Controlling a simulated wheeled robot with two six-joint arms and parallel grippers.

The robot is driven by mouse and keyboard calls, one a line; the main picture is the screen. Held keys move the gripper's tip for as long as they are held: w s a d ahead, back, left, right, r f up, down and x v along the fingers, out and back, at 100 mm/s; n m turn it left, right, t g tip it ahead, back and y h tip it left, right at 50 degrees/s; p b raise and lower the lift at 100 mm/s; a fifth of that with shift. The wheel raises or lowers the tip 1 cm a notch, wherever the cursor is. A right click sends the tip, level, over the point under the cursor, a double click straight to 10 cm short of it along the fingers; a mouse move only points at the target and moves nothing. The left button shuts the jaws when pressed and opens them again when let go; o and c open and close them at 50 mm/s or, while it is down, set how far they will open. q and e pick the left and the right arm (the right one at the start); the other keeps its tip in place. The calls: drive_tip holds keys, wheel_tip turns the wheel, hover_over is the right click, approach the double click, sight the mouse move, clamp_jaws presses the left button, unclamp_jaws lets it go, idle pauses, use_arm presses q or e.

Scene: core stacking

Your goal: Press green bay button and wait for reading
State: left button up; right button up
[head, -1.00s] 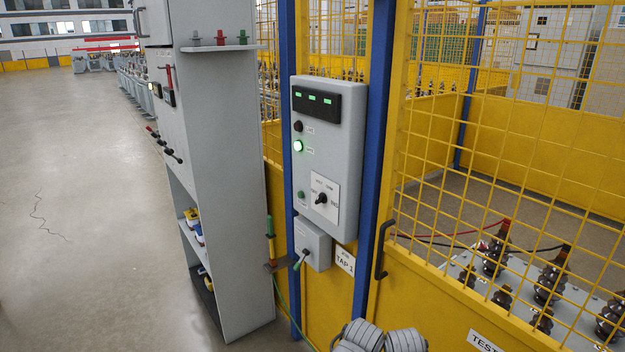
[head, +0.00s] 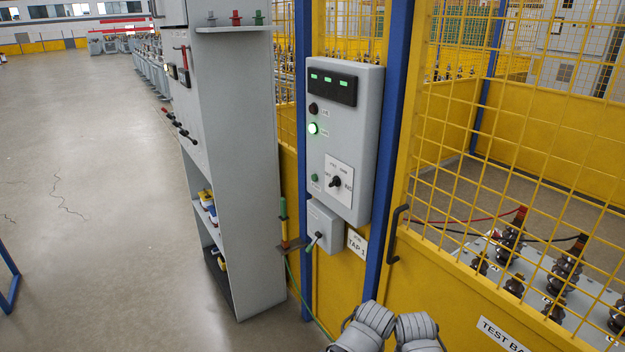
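A grey control panel (head: 365,120) is mounted on the yellow mesh fence, with a black display (head: 332,88) at its top showing several green marks too small to read. Below it are a dark round lamp or button (head: 313,108) and a brightly lit green one (head: 313,128). A small green button (head: 314,177) sits lower, left of a black rotary knob (head: 335,182) on a white plate. Grey ribbed parts, seemingly mine, show at the bottom edge below the panel, apart from it. No gripper fingertips can be made out.
A tall grey shelf unit (head: 240,170) stands left of the panel. A small grey box (head: 322,225) with a green-handled lever and a TAP 1 sign (head: 357,243) are below it. Behind the mesh is a test bay with insulators (head: 562,270).

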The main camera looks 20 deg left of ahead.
use_arm(q)
clamp_jaws()
idle(1.2)
